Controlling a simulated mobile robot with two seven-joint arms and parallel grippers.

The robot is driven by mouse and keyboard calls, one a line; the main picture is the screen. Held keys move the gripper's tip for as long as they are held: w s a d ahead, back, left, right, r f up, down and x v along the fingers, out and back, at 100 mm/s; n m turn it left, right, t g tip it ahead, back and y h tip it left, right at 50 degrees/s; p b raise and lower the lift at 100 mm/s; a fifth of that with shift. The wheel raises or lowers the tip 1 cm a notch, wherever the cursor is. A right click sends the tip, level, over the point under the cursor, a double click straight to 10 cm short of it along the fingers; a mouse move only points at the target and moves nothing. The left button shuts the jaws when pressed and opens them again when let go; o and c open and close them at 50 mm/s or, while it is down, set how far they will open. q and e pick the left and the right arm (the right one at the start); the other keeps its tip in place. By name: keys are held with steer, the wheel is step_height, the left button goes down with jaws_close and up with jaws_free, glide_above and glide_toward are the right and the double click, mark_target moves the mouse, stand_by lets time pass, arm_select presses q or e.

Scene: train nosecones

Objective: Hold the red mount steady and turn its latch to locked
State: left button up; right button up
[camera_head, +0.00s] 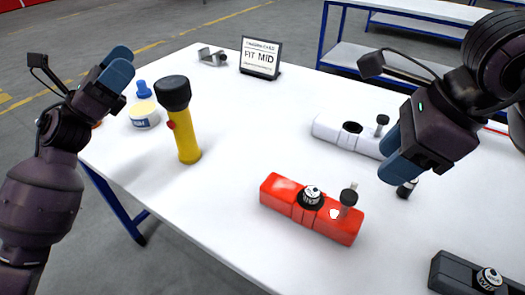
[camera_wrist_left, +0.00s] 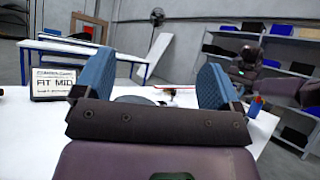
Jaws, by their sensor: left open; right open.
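The red mount (camera_head: 280,190) lies on the white table near its front edge, in the middle of the head view. A round dial with a white and black top (camera_head: 312,194) sits at its centre, and a latch post with a dark knob (camera_head: 348,198) stands near its right end. My left gripper (camera_head: 118,70) is open and empty, raised above the table's left end, well away from the mount. In the left wrist view its two blue fingers (camera_wrist_left: 152,82) are spread with nothing between them. My right gripper (camera_head: 396,158) is raised to the right of the red mount and looks empty.
A white mount (camera_head: 335,130) lies behind the red one, partly behind my right gripper. A dark mount (camera_head: 450,272) is at the front right. A yellow flashlight (camera_head: 186,140), a tub (camera_head: 144,116) and a "FIT MID" sign (camera_head: 260,58) stand left and back.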

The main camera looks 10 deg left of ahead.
arm_select(q)
steer(key=s+d+r+m+g+h, duration=0.1)
steer(key=s+d+m+g, duration=0.1)
steer(key=d+m+g, duration=0.55)
steer(key=s+d+r+m+g+h, duration=0.1)
steer(key=s+d+m+g, duration=0.1)
steer(key=d+m+g, duration=0.55)
steer(key=g+y, duration=0.4)
steer(key=y, duration=1.2)
glide_above(293, 191)
steer(key=a, duration=0.4)
steer(key=shift+n, duration=0.3)
steer(key=f, duration=1.4)
steer(key=shift+w+d+f, duration=0.15)
steer(key=shift+w+d, duration=0.05)
steer(key=shift+w, duration=0.2)
steer(key=shift+w+d+f+n, duration=0.15)
steer(key=shift+d+f+n, duration=0.1)
steer(key=shift+f+n, duration=0.35)
steer(key=x, duration=1)
steer(key=shift+w+f, duration=0.1)
steer(key=shift+f, duration=0.15)
